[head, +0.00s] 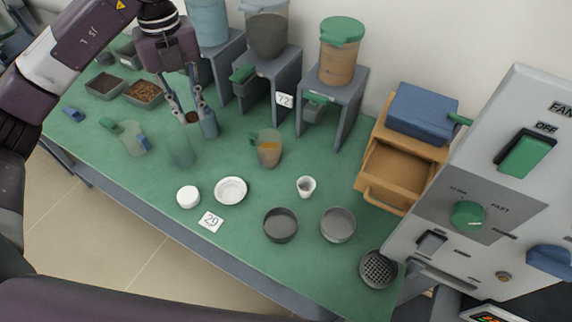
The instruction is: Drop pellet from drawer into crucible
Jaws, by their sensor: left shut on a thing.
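My left gripper (191,114) hangs over the back left of the green table. It is shut on a small reddish-brown piece (193,117), which looks like the pellet. A small white crucible (306,186) stands upright on the table, right of centre, well to the right of the gripper and apart from it. The wooden cabinet's drawer (388,181) is pulled open at the right; I see nothing in its visible interior. My right gripper is not in view.
A white dish (230,190), a white lid (188,197), two grey bowls (337,225) and a 29 card (210,222) lie in front. Hopper stands (334,85) line the back; a panel (490,180) blocks the right.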

